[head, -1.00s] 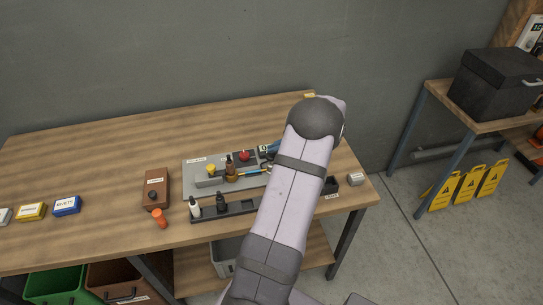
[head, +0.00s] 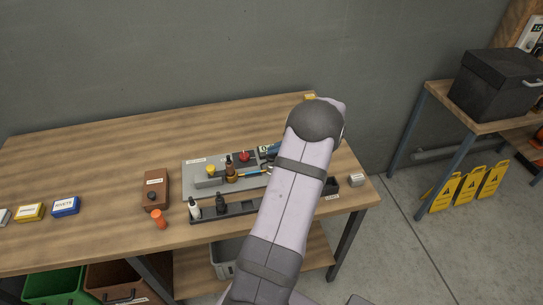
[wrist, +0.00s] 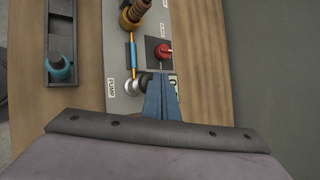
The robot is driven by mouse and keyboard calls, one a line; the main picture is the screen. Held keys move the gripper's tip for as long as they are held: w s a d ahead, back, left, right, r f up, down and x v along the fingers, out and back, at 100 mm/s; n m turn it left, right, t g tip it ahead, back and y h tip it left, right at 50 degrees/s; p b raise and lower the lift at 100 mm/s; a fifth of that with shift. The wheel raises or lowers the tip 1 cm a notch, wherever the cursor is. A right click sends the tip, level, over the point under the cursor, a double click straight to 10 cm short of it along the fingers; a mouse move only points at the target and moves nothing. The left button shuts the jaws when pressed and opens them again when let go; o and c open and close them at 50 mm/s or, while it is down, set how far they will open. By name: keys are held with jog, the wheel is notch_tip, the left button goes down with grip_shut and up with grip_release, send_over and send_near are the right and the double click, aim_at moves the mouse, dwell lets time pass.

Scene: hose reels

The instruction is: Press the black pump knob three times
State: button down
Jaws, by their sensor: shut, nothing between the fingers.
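The pump station is a grey panel (head: 192,188) on the wooden bench. In the wrist view, the panel (wrist: 113,60) has a PUMP label (wrist: 111,88). Beside the label are a round silver-white piece (wrist: 132,88) and a dark knob (wrist: 144,78), which looks like the black pump knob. My gripper (wrist: 162,77) is shut and empty, its blue fingers close together just right of the dark knob. I cannot tell whether they touch it. In the head view the fingers (head: 271,150) show only partly, and my arm hides the knob.
A red knob (wrist: 164,51), a blue and yellow strip (wrist: 132,56) and a brown bottle-like piece (wrist: 136,10) stand close by on the panel. A black tray (head: 236,209) holds small bottles in front. A brown box (head: 155,190) stands left.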

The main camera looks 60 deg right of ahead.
jog(key=shift+f+b, duration=1)
jog(key=shift+f, duration=0.15)
dwell(0.8)
jog(key=shift+r, duration=0.1)
jog(key=shift+r+p, duration=1.05)
jog(key=shift+r, duration=0.6)
jog(key=shift+r, duration=0.15)
jog(key=shift+r+p, duration=1.65)
jog(key=shift+r, duration=0.75)
dwell(0.5)
notch_tip(320, 180, up, 4)
jog(key=p, duration=0.5)
jog(key=shift+p, duration=0.35)
jog(key=shift+f, duration=0.3)
